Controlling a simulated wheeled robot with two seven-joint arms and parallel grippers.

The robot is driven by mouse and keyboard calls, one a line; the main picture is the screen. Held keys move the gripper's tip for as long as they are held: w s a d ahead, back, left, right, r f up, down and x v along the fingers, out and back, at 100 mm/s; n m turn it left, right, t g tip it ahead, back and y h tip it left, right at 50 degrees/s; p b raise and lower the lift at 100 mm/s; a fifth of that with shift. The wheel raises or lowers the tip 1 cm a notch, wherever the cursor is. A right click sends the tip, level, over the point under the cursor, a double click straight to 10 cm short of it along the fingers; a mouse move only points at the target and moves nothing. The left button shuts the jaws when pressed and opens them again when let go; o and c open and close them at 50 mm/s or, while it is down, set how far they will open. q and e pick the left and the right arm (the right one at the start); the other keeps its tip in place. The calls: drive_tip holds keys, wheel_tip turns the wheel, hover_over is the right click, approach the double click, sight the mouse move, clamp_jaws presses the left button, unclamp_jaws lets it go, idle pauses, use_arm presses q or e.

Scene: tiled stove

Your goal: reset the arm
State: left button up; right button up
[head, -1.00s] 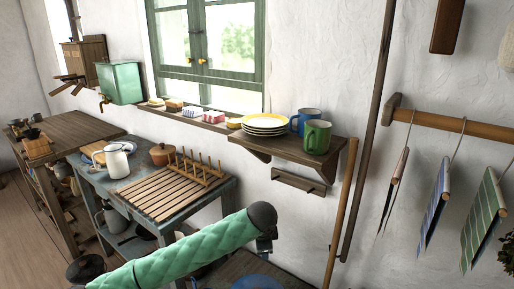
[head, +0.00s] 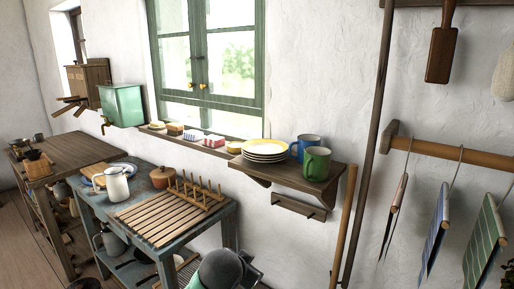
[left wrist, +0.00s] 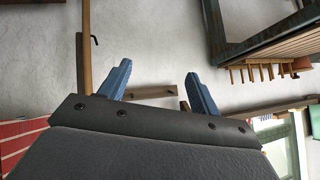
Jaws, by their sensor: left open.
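My left arm shows at the bottom of the head view as a dark rounded link with a bit of green sleeve; its gripper is out of that view. In the left wrist view my left gripper (left wrist: 158,90) has two blue fingers spread wide apart with nothing between them. Beyond the fingers are the white wall and a small wooden peg rail (left wrist: 150,93). My right gripper is in neither view.
A wall shelf (head: 290,176) holds stacked plates (head: 265,150), a blue mug (head: 306,146) and a green mug (head: 316,163). A blue-grey table (head: 226,208) carries a slatted rack (head: 160,216) and a white jug (head: 117,185). Towels (head: 485,240) hang from a rail (head: 455,152) at right.

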use_arm(q)
drive_tip(key=s+a+f+n+g+p, duration=0.1)
drive_tip(key=s+a+f+n, duration=0.1)
drive_tip(key=s+a+f, duration=0.35)
drive_tip(key=s+a+f+n+g+y+p, duration=0.1)
drive_tip(key=s+a+f+g, duration=0.1)
drive_tip(key=s+f, duration=0.6)
drive_tip(key=s+a+f+n+g, duration=0.15)
drive_tip(key=s+a+f, duration=0.25)
drive_tip(key=s, duration=0.5)
drive_tip(key=s+f+n+g+p, duration=0.1)
drive_tip(key=s+f, duration=0.5)
drive_tip(key=s, duration=0.6)
drive_tip(key=shift+d+f+g, duration=0.2)
drive_tip(key=shift+g, duration=0.45)
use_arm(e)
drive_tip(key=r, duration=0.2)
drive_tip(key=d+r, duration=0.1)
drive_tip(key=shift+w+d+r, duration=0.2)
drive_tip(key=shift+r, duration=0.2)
